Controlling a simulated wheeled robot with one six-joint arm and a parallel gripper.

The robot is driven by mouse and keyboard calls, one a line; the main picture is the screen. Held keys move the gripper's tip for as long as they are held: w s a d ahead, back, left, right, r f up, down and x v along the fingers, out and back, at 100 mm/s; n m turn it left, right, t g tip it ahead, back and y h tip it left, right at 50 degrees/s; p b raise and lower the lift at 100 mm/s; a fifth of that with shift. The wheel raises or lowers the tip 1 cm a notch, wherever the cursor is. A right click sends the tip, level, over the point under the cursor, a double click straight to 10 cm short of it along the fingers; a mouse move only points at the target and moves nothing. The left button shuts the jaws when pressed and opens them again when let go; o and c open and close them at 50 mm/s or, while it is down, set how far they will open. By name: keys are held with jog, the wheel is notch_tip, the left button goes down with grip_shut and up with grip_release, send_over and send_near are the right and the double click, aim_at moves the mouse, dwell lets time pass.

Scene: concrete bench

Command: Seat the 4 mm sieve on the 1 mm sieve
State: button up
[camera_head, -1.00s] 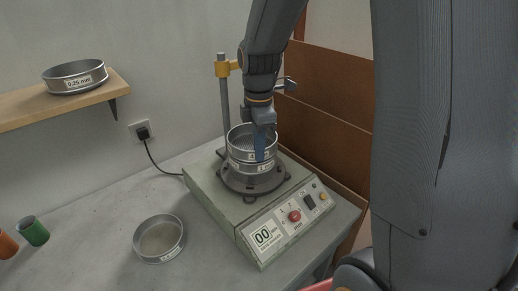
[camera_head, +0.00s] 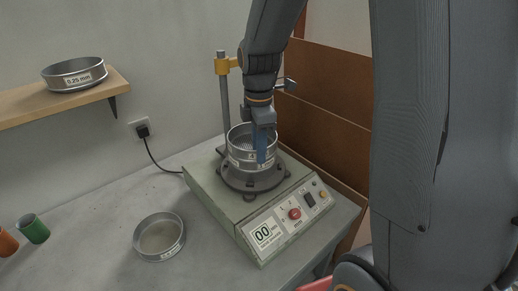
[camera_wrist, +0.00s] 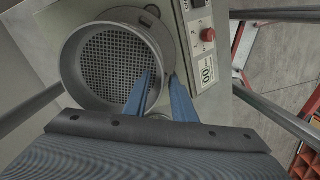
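The 4 mm sieve (camera_head: 240,148) is a round metal sieve with a coarse mesh floor, on top of the stack on the shaker. Its mesh (camera_wrist: 112,65) shows from above in the wrist view. The 1 mm sieve (camera_head: 241,164) is under it, mostly hidden, and the two look nested, roughly level. My gripper (camera_head: 261,158) points down at the near right rim. In the wrist view my gripper (camera_wrist: 161,80) has one blue finger inside the rim and one outside, shut on the wall of the 4 mm sieve.
Another sieve (camera_head: 159,239) lies on the bench. A 0.25 mm sieve (camera_head: 75,76) sits on the shelf. Green (camera_head: 34,230) and orange cups are at far left.

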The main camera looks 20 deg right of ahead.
jog(key=shift+r, duration=0.1)
notch_tip(320, 180, up, 8)
jog(key=shift+f+b, duration=0.2)
jog(key=shift+b, duration=0.8)
